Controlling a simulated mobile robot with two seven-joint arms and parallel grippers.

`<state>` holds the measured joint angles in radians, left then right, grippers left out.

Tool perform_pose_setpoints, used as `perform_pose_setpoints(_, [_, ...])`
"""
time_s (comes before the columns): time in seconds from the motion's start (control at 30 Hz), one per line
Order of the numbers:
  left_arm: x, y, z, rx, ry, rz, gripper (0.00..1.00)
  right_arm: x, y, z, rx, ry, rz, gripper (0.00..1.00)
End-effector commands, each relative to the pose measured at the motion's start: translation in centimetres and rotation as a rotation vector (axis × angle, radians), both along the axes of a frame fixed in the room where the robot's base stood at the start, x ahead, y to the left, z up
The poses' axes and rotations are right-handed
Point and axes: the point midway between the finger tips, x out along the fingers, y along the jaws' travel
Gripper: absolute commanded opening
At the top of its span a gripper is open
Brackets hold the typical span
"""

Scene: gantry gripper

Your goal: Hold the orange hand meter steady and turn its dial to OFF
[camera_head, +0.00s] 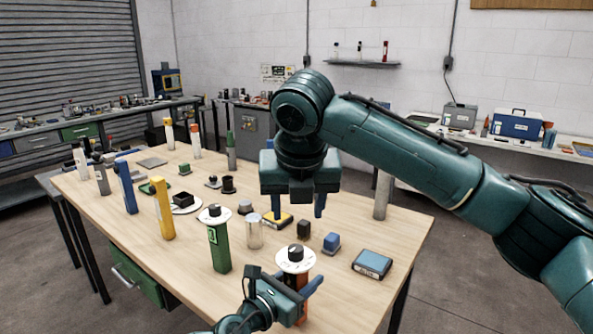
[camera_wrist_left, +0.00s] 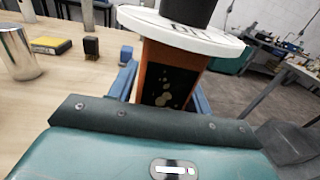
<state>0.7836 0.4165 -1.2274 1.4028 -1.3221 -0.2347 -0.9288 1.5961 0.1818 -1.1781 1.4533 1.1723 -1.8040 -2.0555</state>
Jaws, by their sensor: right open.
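The orange hand meter (camera_head: 303,312) stands upright near the table's front edge, mostly hidden behind my left gripper. A white disc with a black dial knob (camera_head: 295,252) tops it; the dial's setting is not readable. In the left wrist view the meter's orange body with a dark panel (camera_wrist_left: 168,82) sits between my blue fingers, under the white disc (camera_wrist_left: 185,28). My left gripper (camera_head: 284,287) appears shut on the body, one finger along each side. My right gripper (camera_head: 298,206) is open and empty, fingers pointing down, above and behind the dial.
A green meter (camera_head: 220,248) with a similar white dial stands to the left. A metal cylinder (camera_head: 254,232), a dark block (camera_head: 303,230), a blue block (camera_head: 332,243) and a blue box (camera_head: 372,264) are nearby. Yellow and blue upright meters stand farther left.

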Motion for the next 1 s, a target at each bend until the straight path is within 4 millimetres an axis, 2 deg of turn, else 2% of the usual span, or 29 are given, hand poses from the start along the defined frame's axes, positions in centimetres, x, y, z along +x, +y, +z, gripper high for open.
perform_pose_setpoints(0.2, [0.0,0.0,0.0,0.0,0.0,0.0,0.65,0.0,0.0,0.0,0.0,0.0,0.0,0.5])
perform_pose_setpoints(0.53, [-0.6,0.6,-0.1,0.001,0.001,0.001,0.65,0.0,0.0,0.0,0.0,0.0,0.0,0.5])
perform_pose_setpoints(1.0, [-7.4,6.6,-0.1,0.001,0.002,0.001,0.65,0.0,0.0,0.0,0.0,0.0,0.0,0.5])
